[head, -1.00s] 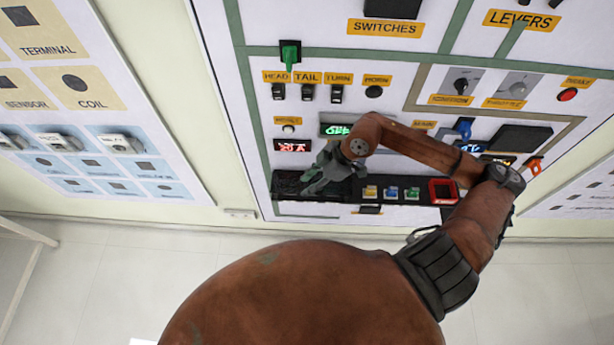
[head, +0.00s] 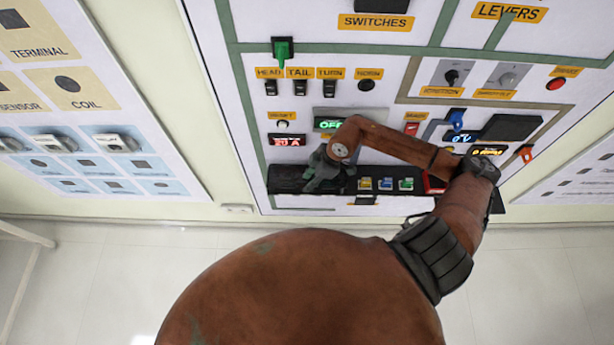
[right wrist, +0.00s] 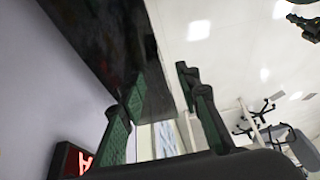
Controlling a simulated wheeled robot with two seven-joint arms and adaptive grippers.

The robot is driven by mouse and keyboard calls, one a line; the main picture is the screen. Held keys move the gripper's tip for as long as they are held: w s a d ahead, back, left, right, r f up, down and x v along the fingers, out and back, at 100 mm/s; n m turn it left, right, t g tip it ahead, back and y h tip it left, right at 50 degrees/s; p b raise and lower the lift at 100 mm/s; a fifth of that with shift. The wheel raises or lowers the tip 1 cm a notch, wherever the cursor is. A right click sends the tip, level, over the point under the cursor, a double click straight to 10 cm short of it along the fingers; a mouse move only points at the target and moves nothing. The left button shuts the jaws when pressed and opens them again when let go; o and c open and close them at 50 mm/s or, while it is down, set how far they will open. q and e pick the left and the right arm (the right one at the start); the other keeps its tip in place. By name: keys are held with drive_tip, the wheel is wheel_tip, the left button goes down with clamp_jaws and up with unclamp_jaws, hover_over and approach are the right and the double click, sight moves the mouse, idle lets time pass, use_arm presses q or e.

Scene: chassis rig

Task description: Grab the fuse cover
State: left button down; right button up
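A dark, glossy cover, which I take to be the fuse cover (head: 284,178), sits at the left end of the black strip low on the wall panel. My right gripper (head: 318,178) is in front of it and hides part of it. In the right wrist view a dark slab (right wrist: 95,35), probably the same cover, runs down from the top left behind the fingers. There the two green-padded fingers of the right gripper (right wrist: 160,105) are spread apart with a gap between them. I cannot tell whether they touch the cover. My left gripper is not in the head view.
Yellow, blue and green fuses (head: 386,184) sit to the right of the gripper. A red display (head: 287,141) and a green display (head: 328,123) are just above. The floor (head: 100,275) below is clear.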

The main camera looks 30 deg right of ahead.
clamp_jaws()
drive_tip(key=shift+r, duration=0.15)
idle(0.6)
